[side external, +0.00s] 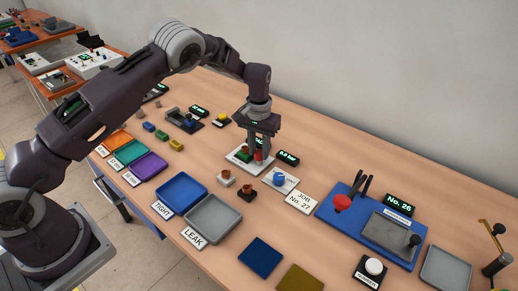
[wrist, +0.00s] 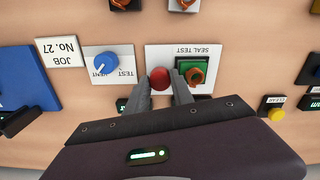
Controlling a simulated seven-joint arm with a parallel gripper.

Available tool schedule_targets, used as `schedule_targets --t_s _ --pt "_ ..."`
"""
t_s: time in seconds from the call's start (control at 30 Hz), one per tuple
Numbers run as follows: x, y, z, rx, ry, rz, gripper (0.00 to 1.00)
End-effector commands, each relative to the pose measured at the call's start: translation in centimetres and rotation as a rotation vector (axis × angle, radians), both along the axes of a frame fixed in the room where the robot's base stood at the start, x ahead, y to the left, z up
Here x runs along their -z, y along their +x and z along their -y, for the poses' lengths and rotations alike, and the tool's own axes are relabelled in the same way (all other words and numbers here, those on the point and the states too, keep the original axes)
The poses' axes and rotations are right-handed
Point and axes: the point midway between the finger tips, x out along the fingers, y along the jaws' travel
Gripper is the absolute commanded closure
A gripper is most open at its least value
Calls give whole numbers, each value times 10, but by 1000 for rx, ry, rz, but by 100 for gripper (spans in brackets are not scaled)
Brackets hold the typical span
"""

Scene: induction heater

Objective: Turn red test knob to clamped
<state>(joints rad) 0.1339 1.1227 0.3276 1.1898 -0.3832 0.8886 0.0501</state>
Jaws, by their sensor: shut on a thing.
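The red test knob (wrist: 160,77) is a round knob on the white SEAL TEST plate (wrist: 153,52), beside a green block (wrist: 194,67) with an orange-brown part on it. My gripper (wrist: 162,88) points down at the plate, its two fingers on either side of the red knob and shut on it. In the side external view my gripper (side external: 262,150) is low over the plate, and the red knob (side external: 258,156) shows between its fingers. The knob's lower part is hidden, and I cannot read its pointer or any clamped mark.
A blue knob (wrist: 106,63) on the white TEST VENT plate (wrist: 92,52) stands close beside. A lit display (side external: 288,158) is near my gripper. The JOB No. 27 card (side external: 301,202), grey LEAK tray (side external: 213,219) and blue TIGHT tray (side external: 181,192) lie nearer the front.

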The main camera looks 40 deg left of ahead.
Motion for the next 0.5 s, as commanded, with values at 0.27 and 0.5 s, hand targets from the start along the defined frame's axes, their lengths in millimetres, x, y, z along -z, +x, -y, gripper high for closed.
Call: schedule_targets --t_s 0.27,0.5 --pt "-2 1 0 -247 0 5 100" --pt "-2 2 0 -422 0 5 100"
